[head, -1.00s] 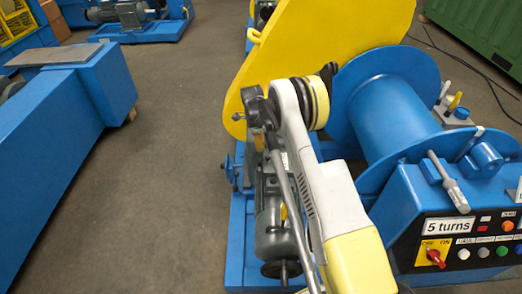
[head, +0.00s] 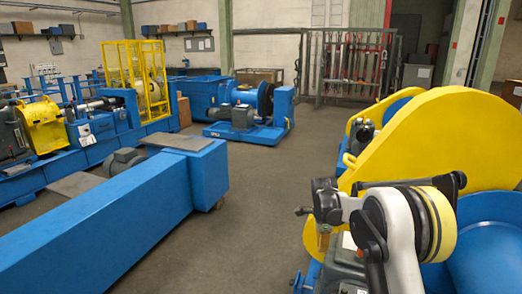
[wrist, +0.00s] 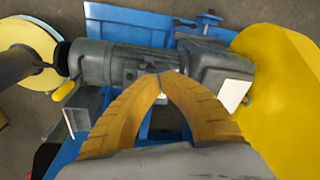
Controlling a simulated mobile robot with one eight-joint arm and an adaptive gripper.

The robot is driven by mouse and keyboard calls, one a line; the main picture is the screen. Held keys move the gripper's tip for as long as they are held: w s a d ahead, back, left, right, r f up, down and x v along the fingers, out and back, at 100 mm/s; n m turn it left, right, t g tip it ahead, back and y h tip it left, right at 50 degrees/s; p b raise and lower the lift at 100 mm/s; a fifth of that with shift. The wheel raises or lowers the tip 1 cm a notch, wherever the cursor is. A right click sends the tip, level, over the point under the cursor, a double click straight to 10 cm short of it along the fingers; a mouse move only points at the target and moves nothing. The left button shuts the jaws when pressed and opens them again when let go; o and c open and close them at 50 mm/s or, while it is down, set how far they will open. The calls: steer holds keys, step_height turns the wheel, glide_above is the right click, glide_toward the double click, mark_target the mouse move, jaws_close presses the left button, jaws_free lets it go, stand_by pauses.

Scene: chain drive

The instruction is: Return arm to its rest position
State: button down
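My arm, white with a yellow-and-black ring, is folded at the lower right of the head view. My gripper (wrist: 160,76) has two tan ribbed fingers whose tips meet in the wrist view, with nothing visible between them. In the head view, a small tan part of the gripper (head: 323,238) shows below the black wrist joint. In the wrist view, the gripper is over a grey motor (wrist: 110,62) on a blue frame (wrist: 130,22). A large yellow guard (wrist: 285,100) is at right there; it also shows beyond my arm in the head view (head: 440,135).
A blue drum (head: 490,240) is close at right, partly behind my arm. A long blue beam (head: 110,220) runs along the left. Grey floor (head: 255,190) is open between beam and guard. Blue machines (head: 240,110) and a rack (head: 355,65) stand farther back.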

steer(key=s+a+r+n+t, duration=0.25)
steer(key=s+r+n, duration=0.65)
steer(key=s+r, duration=0.95)
steer(key=s+a+n+t+y, duration=0.1)
steer(key=s+n+t, duration=0.2)
steer(key=s+n, duration=0.6)
steer(key=s, duration=1)
steer(key=shift+s+a+t, duration=0.15)
steer(key=shift+s+t, duration=0.15)
steer(key=shift+t, duration=0.05)
